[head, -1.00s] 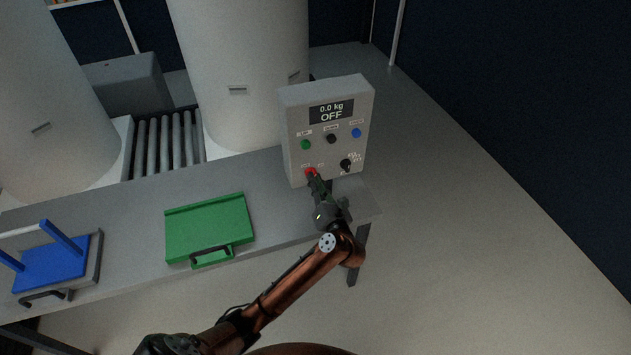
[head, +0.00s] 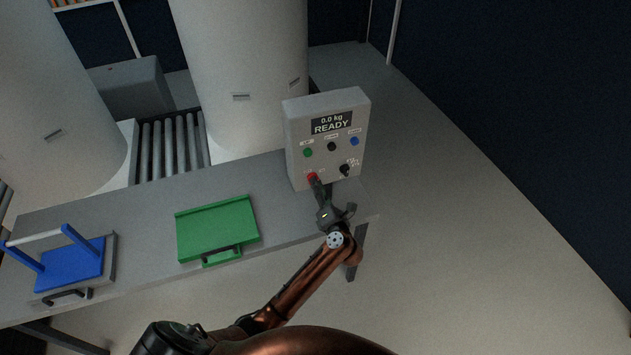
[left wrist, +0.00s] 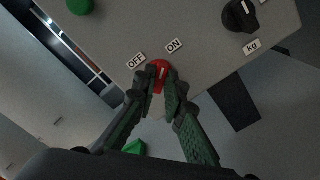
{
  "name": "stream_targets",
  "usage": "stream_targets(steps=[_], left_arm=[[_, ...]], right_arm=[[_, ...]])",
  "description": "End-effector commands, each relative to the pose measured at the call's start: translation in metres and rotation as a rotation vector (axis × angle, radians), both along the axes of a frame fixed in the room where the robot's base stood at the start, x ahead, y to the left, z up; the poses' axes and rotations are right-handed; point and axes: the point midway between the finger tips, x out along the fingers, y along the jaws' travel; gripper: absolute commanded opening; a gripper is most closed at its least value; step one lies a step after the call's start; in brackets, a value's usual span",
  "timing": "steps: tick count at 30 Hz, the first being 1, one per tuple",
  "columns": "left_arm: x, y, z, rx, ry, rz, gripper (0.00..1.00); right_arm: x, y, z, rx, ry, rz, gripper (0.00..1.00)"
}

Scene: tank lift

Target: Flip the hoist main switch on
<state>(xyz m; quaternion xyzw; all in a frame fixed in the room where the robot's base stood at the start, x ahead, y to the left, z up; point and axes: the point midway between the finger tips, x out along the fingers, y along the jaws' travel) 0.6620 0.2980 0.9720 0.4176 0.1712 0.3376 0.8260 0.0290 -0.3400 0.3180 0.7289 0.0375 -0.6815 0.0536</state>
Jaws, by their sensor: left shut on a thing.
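The hoist control box (head: 326,140) stands on the table's right end, and its display (head: 331,123) reads "0.0 kg" and "READY". The red main switch (head: 312,177) is at the lower left of its face. My left gripper (head: 316,184) is at the switch. In the left wrist view, my left gripper (left wrist: 165,88) is shut on the red switch (left wrist: 159,72), with a finger on each side. The switch's white mark points up toward the ON label (left wrist: 173,46); the OFF label (left wrist: 136,61) is to its left. My right gripper is not in view.
The box also carries a green button (head: 308,153), a black button (head: 332,146), a blue button (head: 354,141) and a black knob (head: 345,170). A green tray (head: 217,230) and a blue-handled frame (head: 70,264) lie on the table (head: 145,219). Large tanks stand behind.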

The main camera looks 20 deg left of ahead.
Motion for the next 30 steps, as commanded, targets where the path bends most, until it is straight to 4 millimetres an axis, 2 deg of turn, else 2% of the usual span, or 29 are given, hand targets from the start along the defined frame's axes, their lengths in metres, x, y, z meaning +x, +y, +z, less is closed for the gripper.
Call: stream_targets(steps=[1,7,23,24,30], left_arm=[[-0.001,-0.001,0.003,0.016,0.02,0.0,0.0],[0.0,-0.001,0.001,0.068,0.07,0.0,0.0],[0.0,-0.001,-0.002,0.091,0.092,-0.001,0.0],[0.0,-0.001,-0.002,0.091,0.092,-0.001,0.12],[0.0,-0.001,-0.002,0.091,0.09,-0.001,0.26]], right_arm=[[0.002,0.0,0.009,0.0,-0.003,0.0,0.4],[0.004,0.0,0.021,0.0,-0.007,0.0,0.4],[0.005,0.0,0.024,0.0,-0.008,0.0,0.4],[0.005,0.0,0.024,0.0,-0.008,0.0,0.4],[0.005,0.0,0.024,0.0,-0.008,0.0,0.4]])
